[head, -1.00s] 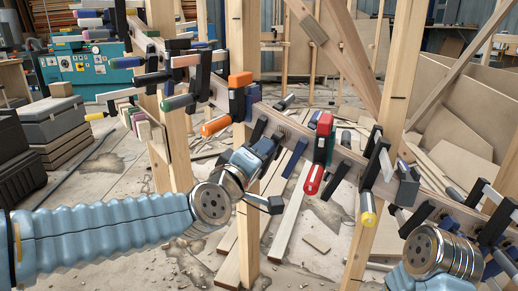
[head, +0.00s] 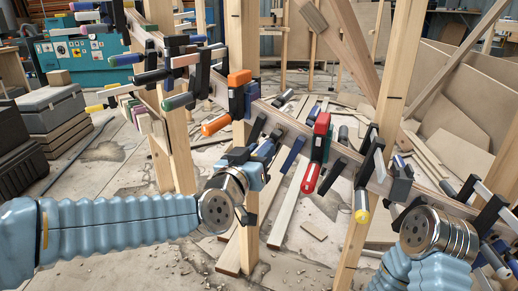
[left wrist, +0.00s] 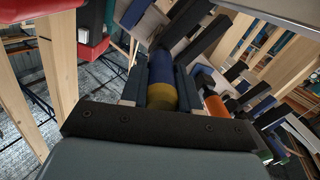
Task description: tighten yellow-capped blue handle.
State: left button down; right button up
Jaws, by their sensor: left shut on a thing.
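In the left wrist view, a blue handle (left wrist: 161,66) with a yellow cap (left wrist: 162,98) lies between the two dark fingers of my left gripper (left wrist: 161,88). The fingers are shut on the handle, one on each side, with the cap end toward the palm. In the head view my left gripper (head: 262,158) is at the near side of the curved beam, left of the red clamp. It hides most of the handle there. My right wrist shows at the lower right of the head view, but its fingers cannot be made out.
The curved wooden beam (head: 342,152) carries several clamps. An orange-handled clamp (head: 217,125) is just left of my left gripper, and a red clamp (head: 318,150) is to its right. A wooden post (head: 242,75) stands close by. Another yellow-capped handle (head: 361,205) hangs further right.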

pick_arm(q)
jog(key=shift+r+m+p, duration=0.1)
jog(key=shift+m+p, duration=0.2)
jog(key=shift+m, duration=0.5)
jog(key=c, duration=0.8)
grip_release()
jog(key=shift+s, duration=0.1)
jog(key=v, duration=1.3)
jog(key=shift+s+a, duration=0.2)
jog(key=shift+s, duration=0.1)
